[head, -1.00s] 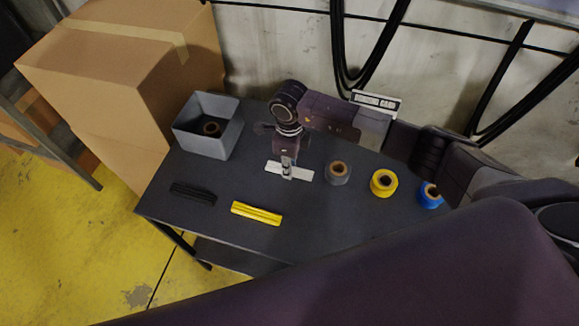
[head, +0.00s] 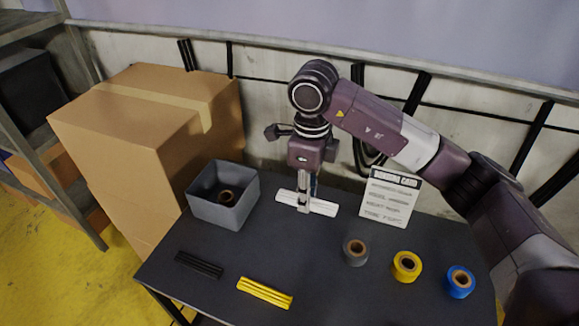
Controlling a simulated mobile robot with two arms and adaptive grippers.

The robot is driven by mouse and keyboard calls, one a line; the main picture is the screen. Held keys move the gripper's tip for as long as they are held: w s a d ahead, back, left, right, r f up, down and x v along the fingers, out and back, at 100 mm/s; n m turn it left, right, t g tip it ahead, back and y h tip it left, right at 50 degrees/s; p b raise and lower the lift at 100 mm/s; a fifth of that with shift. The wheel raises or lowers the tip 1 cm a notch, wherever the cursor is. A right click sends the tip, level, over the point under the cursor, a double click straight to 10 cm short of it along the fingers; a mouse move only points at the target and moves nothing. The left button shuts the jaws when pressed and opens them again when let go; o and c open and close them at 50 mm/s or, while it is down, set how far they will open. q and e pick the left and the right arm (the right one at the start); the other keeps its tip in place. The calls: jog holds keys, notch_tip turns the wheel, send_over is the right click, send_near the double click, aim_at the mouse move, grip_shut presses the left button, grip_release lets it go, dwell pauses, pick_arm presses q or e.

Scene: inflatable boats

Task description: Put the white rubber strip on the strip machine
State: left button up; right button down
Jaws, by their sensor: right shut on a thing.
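The white rubber strip (head: 322,206) is in the head view, near the back middle of the dark table. My right gripper (head: 304,205) points down and is shut around the strip's middle, with the strip's two ends sticking out on either side. Whether the strip touches the table or hangs just above it, I cannot tell. My left gripper is not in view. No strip machine can be made out in this view.
On the dark table (head: 225,295) lie a black strip (head: 199,265) and a yellow strip (head: 265,293). A grey bin (head: 222,214) holds a roll. Grey (head: 355,252), yellow (head: 406,266) and blue (head: 460,281) rolls stand right. A printed card (head: 391,197) stands behind. Cardboard boxes (head: 140,130) stand left.

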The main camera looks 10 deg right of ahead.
jog(key=shift+r, duration=0.25)
jog(key=n, duration=0.1)
jog(key=s+n, duration=0.1)
jog(key=n, duration=0.1)
jog(key=shift+s+d+n, duration=0.25)
jog(key=shift+d+n, duration=0.05)
jog(key=shift+d, duration=0.05)
jog(key=s+d+n, duration=0.3)
jog(key=s+n, duration=0.9)
jog(key=n, duration=0.9)
jog(key=shift+s+d, duration=0.2)
